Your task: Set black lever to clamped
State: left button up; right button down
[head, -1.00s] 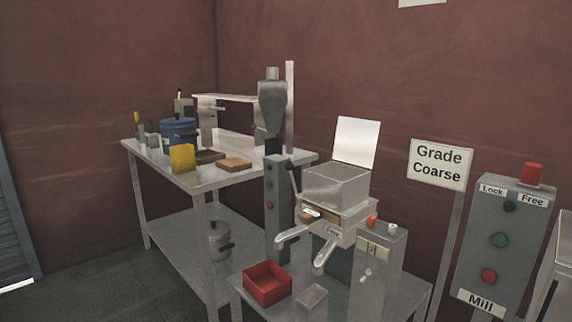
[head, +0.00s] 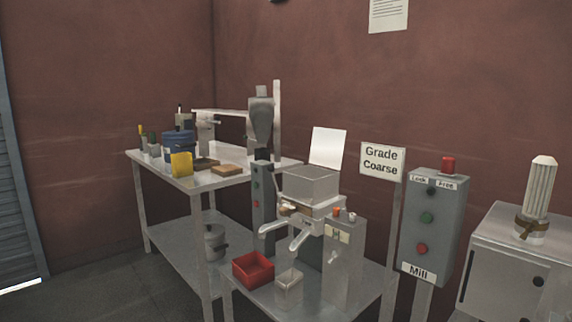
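Neither of my grippers is in the head view. I cannot make out a black lever clearly. The powder machine with a grey hopper (head: 262,115) on a grey column (head: 262,205) stands behind the low table, with small green and red buttons on the column. In front of it to the right is a metal machine with a square open bin (head: 311,184), a raised white lid (head: 328,148) and two spouts (head: 300,238). The grey Mill control box (head: 430,225) has Lock and Free labels, a black knob (head: 431,191), and green and red buttons.
A low metal table (head: 318,303) holds a red tray (head: 253,269) and a small metal box (head: 289,282). A white cabinet (head: 510,265) stands right. Floor at left is clear.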

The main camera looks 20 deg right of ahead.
aim_at(271, 168)
jog(key=u, duration=0.3)
jog(key=i, duration=0.45)
jog(key=u, duration=0.6)
jog(key=i, duration=1.55)
jog(key=z, duration=1.1)
jog(key=i, duration=0.8)
jog(key=z, duration=0.7)
